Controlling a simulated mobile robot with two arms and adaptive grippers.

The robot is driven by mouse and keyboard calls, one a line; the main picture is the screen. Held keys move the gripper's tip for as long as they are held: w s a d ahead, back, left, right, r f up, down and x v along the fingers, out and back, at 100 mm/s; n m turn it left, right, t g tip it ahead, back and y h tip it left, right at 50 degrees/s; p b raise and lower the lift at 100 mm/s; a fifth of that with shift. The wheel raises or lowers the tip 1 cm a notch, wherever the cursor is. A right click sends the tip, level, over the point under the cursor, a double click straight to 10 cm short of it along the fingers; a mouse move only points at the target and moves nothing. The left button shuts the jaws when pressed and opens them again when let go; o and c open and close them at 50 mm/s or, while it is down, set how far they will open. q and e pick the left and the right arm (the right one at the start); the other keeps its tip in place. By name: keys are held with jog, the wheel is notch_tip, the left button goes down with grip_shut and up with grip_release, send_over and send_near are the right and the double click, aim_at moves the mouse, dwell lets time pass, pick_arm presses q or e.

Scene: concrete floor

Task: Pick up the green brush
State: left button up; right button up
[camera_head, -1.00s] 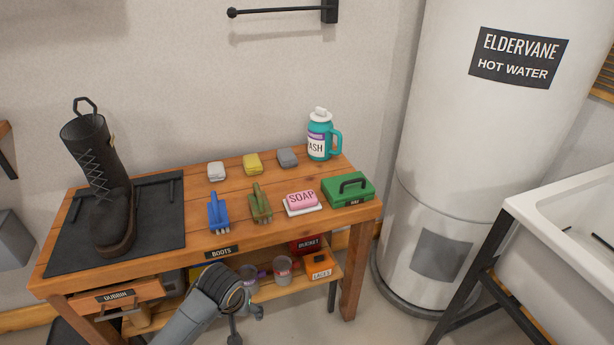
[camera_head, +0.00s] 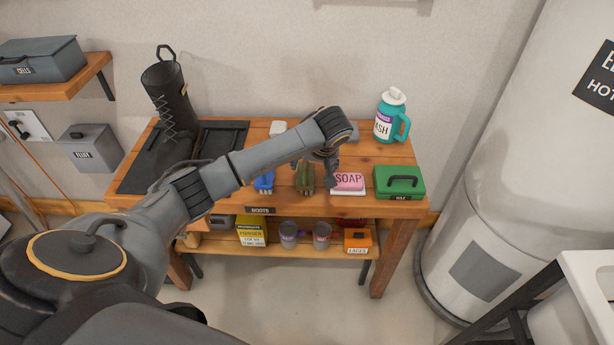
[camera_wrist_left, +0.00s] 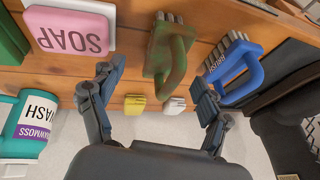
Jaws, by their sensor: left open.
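The green brush (camera_head: 305,180) lies on the wooden bench between the blue brush and the soap. In the left wrist view the green brush (camera_wrist_left: 168,58), with its looped handle and pale bristles, shows between and beyond my fingers. My left gripper (camera_head: 324,166) hangs over the bench beside the green brush, partly covered by its own wrist. In the left wrist view the left gripper (camera_wrist_left: 155,82) is open and empty, its fingers spread on either side of the brush's line. My right gripper is in neither view.
Near the green brush are the blue brush (camera_head: 264,182) and the pink soap (camera_head: 348,181). A green box (camera_head: 400,183) and a teal wash jug (camera_head: 390,118) stand at the right. The boot (camera_head: 172,100) is at the left. Yellow and white blocks (camera_wrist_left: 135,104) lie behind.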

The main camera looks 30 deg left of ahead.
pick_arm(q)
jog(key=shift+w+a+r+x, duration=0.1)
jog(key=shift+a+x, duration=0.05)
jog(key=shift+x, duration=0.85)
jog(key=shift+w+a+r+x, duration=0.1)
jog(key=shift+a+x, duration=0.05)
jog(key=shift+x, duration=0.8)
jog(key=shift+w+a+r+x, duration=0.1)
jog(key=shift+a+x, duration=0.05)
jog(key=shift+x, duration=0.85)
jog(key=c, duration=1.3)
